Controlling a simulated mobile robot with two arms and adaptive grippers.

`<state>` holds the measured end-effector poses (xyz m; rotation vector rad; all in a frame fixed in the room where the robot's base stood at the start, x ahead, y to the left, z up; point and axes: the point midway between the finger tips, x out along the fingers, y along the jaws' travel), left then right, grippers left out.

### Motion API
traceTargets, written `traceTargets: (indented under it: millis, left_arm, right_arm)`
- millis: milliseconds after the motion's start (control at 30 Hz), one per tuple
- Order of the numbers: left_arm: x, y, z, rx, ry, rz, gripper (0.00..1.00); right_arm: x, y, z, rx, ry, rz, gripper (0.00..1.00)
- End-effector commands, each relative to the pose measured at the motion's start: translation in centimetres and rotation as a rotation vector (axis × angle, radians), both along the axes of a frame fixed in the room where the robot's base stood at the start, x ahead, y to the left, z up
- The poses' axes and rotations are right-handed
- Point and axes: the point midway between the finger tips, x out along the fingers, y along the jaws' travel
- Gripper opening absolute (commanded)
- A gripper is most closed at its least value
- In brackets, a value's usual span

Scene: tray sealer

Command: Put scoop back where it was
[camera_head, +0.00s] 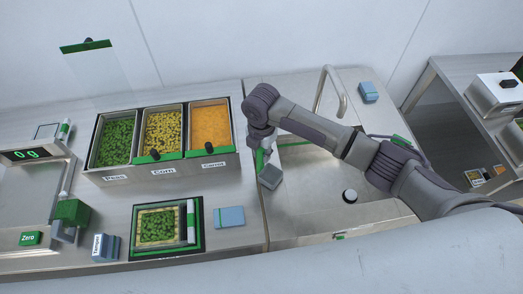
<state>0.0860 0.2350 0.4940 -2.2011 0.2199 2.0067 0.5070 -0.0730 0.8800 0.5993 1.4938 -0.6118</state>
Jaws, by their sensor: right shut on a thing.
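My right gripper (261,148) reaches in from the right and is shut on the scoop, by its green handle (260,162). The grey scoop head (271,177) hangs below it, over the seam between the left counter and the sink counter. The scoop is clear of the bins, to the right of the carrot bin (232,128). The corn bin (163,106) is in the middle and the peas bin (101,148) is at the left. The fingertips are partly hidden by the wrist. My left gripper is not in view.
A green-framed tray (137,250) with peas lies in front of the bins. A blue block (229,217) lies beside it. A scale display (31,154) reading 0 stands at the left. A tap (327,90) rises behind the sink. Dark knobs show at the corn and carrot bins' front edges.

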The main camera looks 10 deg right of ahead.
Motion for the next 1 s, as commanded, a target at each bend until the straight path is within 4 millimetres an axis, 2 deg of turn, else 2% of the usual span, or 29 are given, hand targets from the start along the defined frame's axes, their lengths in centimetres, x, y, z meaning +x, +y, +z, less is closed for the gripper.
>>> traceTargets:
  millis: [300, 333, 500, 700, 800, 1000]
  left_arm:
    - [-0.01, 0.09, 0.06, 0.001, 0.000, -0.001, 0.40]
    - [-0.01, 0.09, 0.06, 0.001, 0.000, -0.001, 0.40]
    - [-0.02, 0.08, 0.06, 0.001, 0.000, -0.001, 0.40]
    - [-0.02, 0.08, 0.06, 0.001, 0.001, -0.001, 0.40]
    - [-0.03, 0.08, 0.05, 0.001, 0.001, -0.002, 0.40]
    - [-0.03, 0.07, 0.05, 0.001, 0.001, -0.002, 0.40]
  right_arm:
    - [0.02, 0.01, -0.04, 0.001, -0.001, 0.000, 0.00]
    - [0.02, 0.01, -0.04, 0.001, -0.001, 0.000, 0.28]
    - [0.02, 0.01, -0.04, 0.001, -0.001, 0.000, 0.54]
    - [0.02, -0.01, -0.05, 0.000, 0.000, 0.000, 0.54]
    - [0.00, -0.01, -0.08, 0.000, 0.000, 0.000, 0.39]
    - [0.01, -0.02, -0.08, 0.000, 0.000, 0.000, 0.37]
